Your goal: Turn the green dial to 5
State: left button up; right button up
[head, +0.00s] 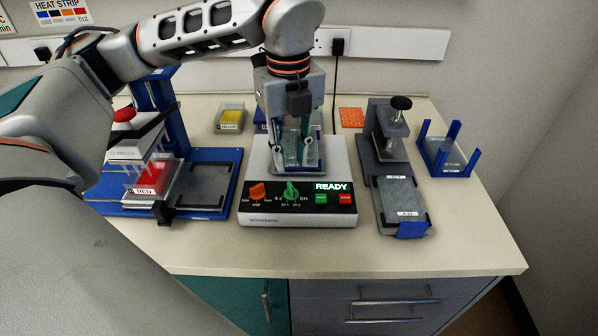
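The green dial (291,192) is on the dark front panel of the white device (258,168) at mid-bench. Its narrow end points roughly up; the small marks around it are hard to read. My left gripper (299,150) hangs above the device, behind the dial, pointing down. Its fingers are on either side of a clear plate (302,155) at the device's top. I cannot tell whether they grip it. My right gripper is not in view.
A blue-based press (228,165) stands left; a grey clamp stand (370,165) stands right. The bench front (330,250) is clear.

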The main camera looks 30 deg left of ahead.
aim_at(291, 186)
pick_arm(q)
notch_tip(291, 186, down, 7)
jog(key=shift+s, duration=0.15)
dwell(0.4)
grip_shut()
